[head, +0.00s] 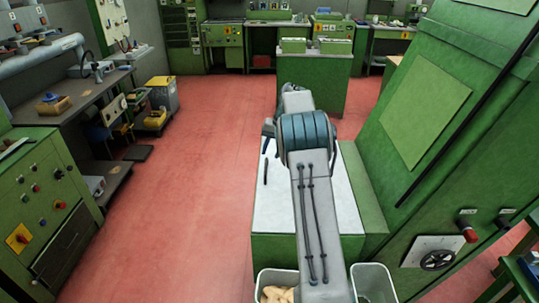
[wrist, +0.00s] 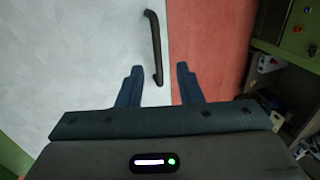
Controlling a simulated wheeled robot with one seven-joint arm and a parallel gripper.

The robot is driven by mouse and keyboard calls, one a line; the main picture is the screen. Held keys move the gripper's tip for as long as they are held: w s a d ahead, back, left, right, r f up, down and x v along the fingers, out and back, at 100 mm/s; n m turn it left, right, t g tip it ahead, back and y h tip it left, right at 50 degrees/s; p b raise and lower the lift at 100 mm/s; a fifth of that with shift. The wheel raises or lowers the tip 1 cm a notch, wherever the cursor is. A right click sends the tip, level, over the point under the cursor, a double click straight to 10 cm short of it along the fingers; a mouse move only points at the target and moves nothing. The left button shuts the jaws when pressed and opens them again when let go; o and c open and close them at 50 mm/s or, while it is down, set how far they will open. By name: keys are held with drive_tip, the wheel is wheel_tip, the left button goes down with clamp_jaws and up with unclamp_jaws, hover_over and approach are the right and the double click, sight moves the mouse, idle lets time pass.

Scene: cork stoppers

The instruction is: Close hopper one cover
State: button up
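A pale grey-white panel (head: 344,205) with a black bar handle (head: 265,172) lies on top of a green box; it looks like the hopper cover. Whether it is open or closed I cannot tell. In the wrist view the panel (wrist: 70,60) fills the left and middle, and the handle (wrist: 154,45) runs up from between my fingertips. My gripper (wrist: 158,68) is open, with one dark blue finger on each side of the handle's near end. No contact is visible. In the head view my arm hides the middle of the panel.
A bin with tan pieces (head: 277,293) and another grey bin (head: 373,283) stand at the front. A tall green machine with a handwheel (head: 437,260) stands close on the right. The red floor (head: 190,190) to the left is clear up to the workbenches.

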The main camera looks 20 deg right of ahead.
drive_tip(key=shift+x, duration=1.4)
clamp_jaws()
idle(0.4)
unclamp_jaws()
